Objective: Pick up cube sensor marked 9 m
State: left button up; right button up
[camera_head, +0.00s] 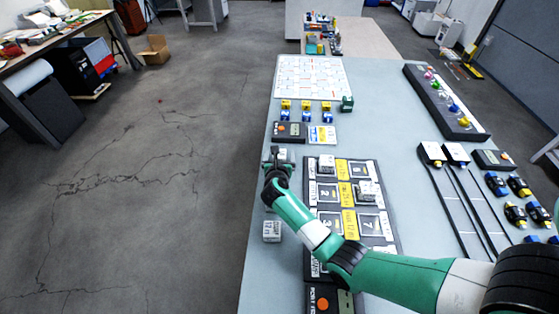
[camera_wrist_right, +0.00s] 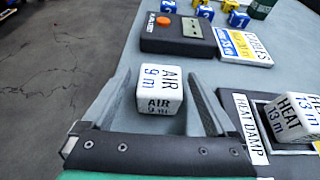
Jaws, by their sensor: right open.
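The white cube sensor marked "AIR 9 m" (camera_wrist_right: 159,90) sits upright on the grey table near its left edge. My right gripper (camera_wrist_right: 157,78) is open, with one finger on each side of this cube, and a small gap shows on both sides. In the head view my right gripper (camera_head: 276,160) is at the table's left side and partly hides the cube. A cube marked "HEAT 13 m" (camera_wrist_right: 293,117) stands on the dark board to the right. My left gripper is not in view.
A dark numbered board (camera_head: 311,213) holding several white cubes lies right of the gripper. Another white cube (camera_head: 271,231) stands nearer on the left edge. A dark device with an orange button (camera_wrist_right: 178,35) and a label card (camera_wrist_right: 243,46) lie just beyond.

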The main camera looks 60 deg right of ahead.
jog(key=c, duration=1.5)
jog(key=shift+o, duration=0.2)
jog(key=shift+r, duration=0.1)
jog(key=r+p, duration=0.2)
jog(key=r, duration=0.1)
jog(key=r+p, duration=0.1)
jog(key=shift+s+a+r+p, duration=0.1)
jog(key=shift+a+r+p, duration=0.15)
jog(key=shift+p, duration=0.15)
jog(key=s+a+r+p, duration=0.7)
jog(key=s+a+r, duration=0.1)
jog(key=s+a, duration=0.1)
jog(key=shift+a+r, duration=0.15)
jog(key=shift+a, duration=0.55)
